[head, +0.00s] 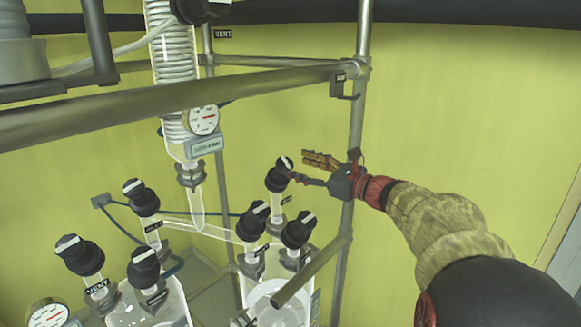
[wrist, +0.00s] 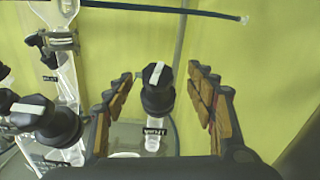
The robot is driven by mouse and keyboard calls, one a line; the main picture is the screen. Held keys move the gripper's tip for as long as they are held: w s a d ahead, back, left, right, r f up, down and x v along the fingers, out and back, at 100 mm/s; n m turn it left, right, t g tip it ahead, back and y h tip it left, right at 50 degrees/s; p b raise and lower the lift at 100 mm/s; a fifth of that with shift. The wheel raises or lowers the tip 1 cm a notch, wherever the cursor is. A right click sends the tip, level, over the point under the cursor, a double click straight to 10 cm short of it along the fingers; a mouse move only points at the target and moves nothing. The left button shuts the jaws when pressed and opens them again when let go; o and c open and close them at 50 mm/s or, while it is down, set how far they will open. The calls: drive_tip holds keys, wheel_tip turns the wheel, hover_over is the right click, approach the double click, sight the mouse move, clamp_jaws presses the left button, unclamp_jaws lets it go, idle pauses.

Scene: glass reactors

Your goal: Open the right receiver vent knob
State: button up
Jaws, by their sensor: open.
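A black knob with a white stripe (head: 279,175) tops the rearmost glass neck of the right receiver (head: 240,285). In the wrist view the gripper (wrist: 159,76) shows gaps on both sides of the knob. I cannot tell how deep the knob sits between the fingers.
Two more black knobs (head: 252,221) (head: 298,229) stand close in front on the same receiver. The left receiver carries several knobs, one labelled VENT (head: 80,256). A metal frame post (head: 357,130) rises beside my wrist. A glass coil column (head: 175,80) hangs left.

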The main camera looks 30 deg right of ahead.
sight(287, 163)
drive_tip(key=w+m+h, duration=0.1)
drive_tip(key=m+h, duration=0.1)
drive_tip(key=w+a+m+h+b, duration=0.1)
drive_tip(key=w+m+h, duration=0.1)
drive_tip(key=m, duration=0.1)
drive_tip(key=w+a+m+t+h, duration=0.1)
drive_tip(key=w+m+h, duration=0.1)
drive_tip(key=h, duration=0.1)
drive_tip(key=shift+w+f+m+b, duration=0.1)
drive_tip(key=shift+f+m+b, duration=0.2)
drive_tip(key=shift+m, duration=0.1)
idle(0.3)
drive_tip(key=shift+c, duration=0.4)
drive_tip(key=c, duration=1.1)
drive_tip(key=n+y+p, duration=0.1)
drive_tip(key=n+y, duration=0.1)
drive_tip(key=shift+d+n, duration=0.1)
drive_tip(key=shift+n, duration=0.2)
drive_tip(key=shift+n+g+y+p, duration=0.65)
drive_tip(key=shift+n+g+y, duration=0.05)
drive_tip(key=shift+n+y, duration=2.2)
